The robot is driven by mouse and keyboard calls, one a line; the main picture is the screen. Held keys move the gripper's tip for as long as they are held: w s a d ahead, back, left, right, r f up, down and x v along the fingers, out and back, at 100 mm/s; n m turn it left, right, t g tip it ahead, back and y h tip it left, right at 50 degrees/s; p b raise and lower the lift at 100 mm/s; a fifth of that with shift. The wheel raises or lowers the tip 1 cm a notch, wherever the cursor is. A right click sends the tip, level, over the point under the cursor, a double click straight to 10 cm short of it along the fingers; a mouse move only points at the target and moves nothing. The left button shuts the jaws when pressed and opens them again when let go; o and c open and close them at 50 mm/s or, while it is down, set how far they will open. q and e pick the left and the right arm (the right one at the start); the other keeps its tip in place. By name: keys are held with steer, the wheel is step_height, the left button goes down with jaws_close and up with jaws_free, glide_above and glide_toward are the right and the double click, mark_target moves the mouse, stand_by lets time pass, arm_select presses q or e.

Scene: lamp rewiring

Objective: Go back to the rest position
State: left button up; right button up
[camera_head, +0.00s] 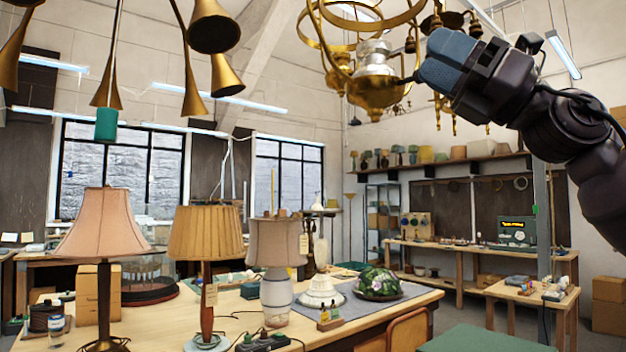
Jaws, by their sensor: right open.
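My right gripper (440,66) is raised at the upper right, with its blue-grey fingers pointing left. It is open, and I see nothing held in it. In the picture it lies just right of a hanging brass chandelier (374,75); I cannot tell the gap in depth. My right arm comes in from the right edge, above the side table. My left gripper is not in view.
A wooden worktable (190,305) holds a pink-shaded lamp (103,222), a pleated tan lamp (206,233), a grey-shaded lamp (277,243) and a floral glass shade (378,281). Brass horn-shaped lights (215,27) hang at upper left. A small side table (530,293) stands right.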

steer(key=w+d+f+m+t+h, duration=0.2)
steer(key=w+f+m+t+h, duration=0.2)
steer(key=w+f+m+t, duration=0.55)
steer(key=w+d+f+m+t+h, duration=0.2)
steer(key=w+f+m+t+h, duration=0.2)
steer(key=f+m, duration=1)
steer(key=w+d+f+m+h, duration=0.15)
steer(key=f+m+h, duration=0.4)
steer(key=f, duration=0.65)
steer(key=d+f+m+h, duration=0.2)
steer(key=f+m+h, duration=0.2)
steer(key=f+m, duration=0.5)
steer(key=s+d+f+m+g+h, duration=0.1)
steer(key=s+f+m+g+h, duration=0.2)
steer(key=f, duration=1.3)
steer(key=s+d+f+m+g+h, duration=0.1)
steer(key=s+f+m+g+h, duration=0.1)
steer(key=s+f, duration=1.2)
steer(key=s+d+f+m+g+h, duration=0.1)
steer(key=s+f+m, duration=0.4)
steer(key=s+f, duration=0.9)
steer(key=s+d+g, duration=0.1)
steer(key=g, duration=0.1)
steer(key=shift+f+g+h, duration=0.3)
steer(key=shift+g+h, duration=0.05)
